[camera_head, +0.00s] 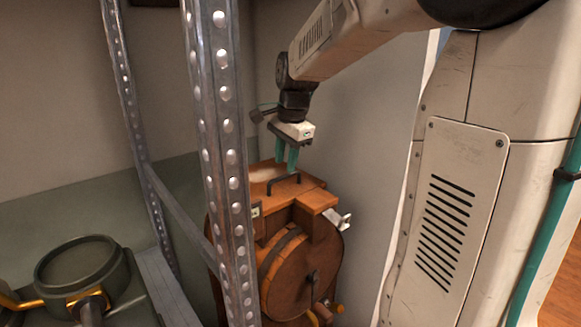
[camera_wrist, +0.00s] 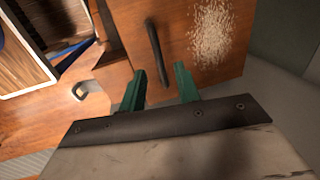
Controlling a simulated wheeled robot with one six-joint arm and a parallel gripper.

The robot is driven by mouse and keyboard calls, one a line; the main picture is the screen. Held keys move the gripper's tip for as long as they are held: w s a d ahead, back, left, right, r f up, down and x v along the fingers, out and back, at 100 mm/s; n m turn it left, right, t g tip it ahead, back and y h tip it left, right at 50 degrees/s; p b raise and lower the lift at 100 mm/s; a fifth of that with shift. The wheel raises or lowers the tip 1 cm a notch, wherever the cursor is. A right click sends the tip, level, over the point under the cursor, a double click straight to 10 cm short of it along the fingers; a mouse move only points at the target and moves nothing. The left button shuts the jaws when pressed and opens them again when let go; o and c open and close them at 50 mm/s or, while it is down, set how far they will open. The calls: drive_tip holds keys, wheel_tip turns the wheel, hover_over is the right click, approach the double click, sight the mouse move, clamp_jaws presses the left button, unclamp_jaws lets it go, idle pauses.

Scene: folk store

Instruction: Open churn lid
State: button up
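The wooden churn (camera_head: 297,270) stands against the wall behind a metal shelf post. Its orange-brown lid (camera_head: 306,196) is closed on top, with a dark bar handle (camera_head: 284,182). In the wrist view the lid (camera_wrist: 180,40) carries the handle (camera_wrist: 155,52) and a pale speckled patch. My gripper (camera_head: 286,170) points down just above the lid, near the handle. In the wrist view its two green fingers (camera_wrist: 160,80) are apart, with the handle's near end in line with the gap between them. Nothing is held.
A perforated metal post (camera_head: 228,140) stands in front of the churn's left side. A metal latch (camera_head: 342,220) sticks out at the churn's right. A dark green round-topped machine (camera_head: 82,265) is at the lower left. Walls stand close behind the churn.

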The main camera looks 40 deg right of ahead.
sight(285, 177)
drive_tip(key=shift+w+f, duration=0.15)
drive_tip(key=shift+f, duration=0.7)
drive_tip(key=shift+w+f, duration=0.15)
drive_tip(key=shift+f, duration=0.7)
drive_tip(key=shift+c, duration=0.2)
